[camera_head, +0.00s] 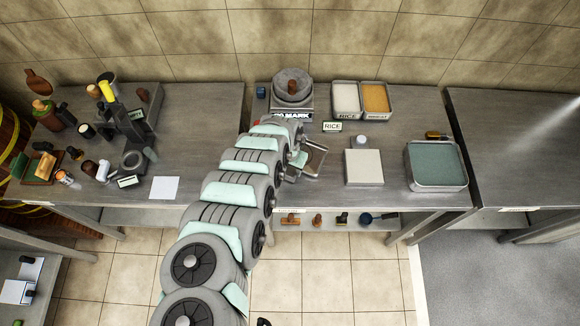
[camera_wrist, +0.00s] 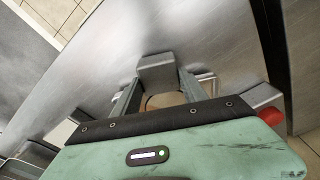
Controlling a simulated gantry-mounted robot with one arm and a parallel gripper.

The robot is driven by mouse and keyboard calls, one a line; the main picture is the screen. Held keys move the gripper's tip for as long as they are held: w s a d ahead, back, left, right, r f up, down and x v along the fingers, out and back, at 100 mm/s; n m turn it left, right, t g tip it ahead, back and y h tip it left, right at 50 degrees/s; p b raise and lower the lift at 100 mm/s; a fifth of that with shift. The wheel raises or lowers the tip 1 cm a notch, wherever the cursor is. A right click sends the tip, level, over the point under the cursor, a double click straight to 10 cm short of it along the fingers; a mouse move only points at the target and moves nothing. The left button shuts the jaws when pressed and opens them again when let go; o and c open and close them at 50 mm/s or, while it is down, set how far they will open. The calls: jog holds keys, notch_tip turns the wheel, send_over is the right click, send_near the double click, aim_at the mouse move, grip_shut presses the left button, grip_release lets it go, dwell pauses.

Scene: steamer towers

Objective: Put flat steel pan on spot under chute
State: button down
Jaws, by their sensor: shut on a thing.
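The flat steel pan (camera_head: 314,162) is a small shallow metal piece with a brownish area, at the middle table's left part in the head view. My gripper (camera_head: 299,157) is at its left side and shut on it; my arm hides part of both. In the wrist view, a grey metal part (camera_wrist: 157,72) shows at the fingers of my gripper (camera_wrist: 158,92). A round stone mill (camera_head: 292,86) stands behind on a base with a partly hidden "MARK" sign (camera_head: 294,116). I cannot make out a chute or the spot under it; my arm covers the area in front.
Two trays of grain, one white (camera_head: 346,99) and one orange (camera_head: 376,98), stand behind a "RICE" sign (camera_head: 332,127). A pale square block (camera_head: 363,167) and a green-filled tray (camera_head: 436,166) are to the right. The left table (camera_head: 205,130) holds bottles and tools.

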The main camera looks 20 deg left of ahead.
jog(key=shift+f+b, duration=0.35)
jog(key=shift+f, duration=0.1)
dwell(0.4)
jog(key=c, duration=0.5)
grip_release()
jog(key=shift+s+r+p, duration=0.1)
jog(key=shift+s+r, duration=0.05)
jog(key=shift+r, duration=1.65)
jog(key=shift+s+r+p, duration=0.15)
jog(key=shift+r, duration=1.6)
jog(key=shift+s+r+p, duration=0.1)
jog(key=shift+s+r, duration=0.05)
jog(key=shift+r, duration=1.65)
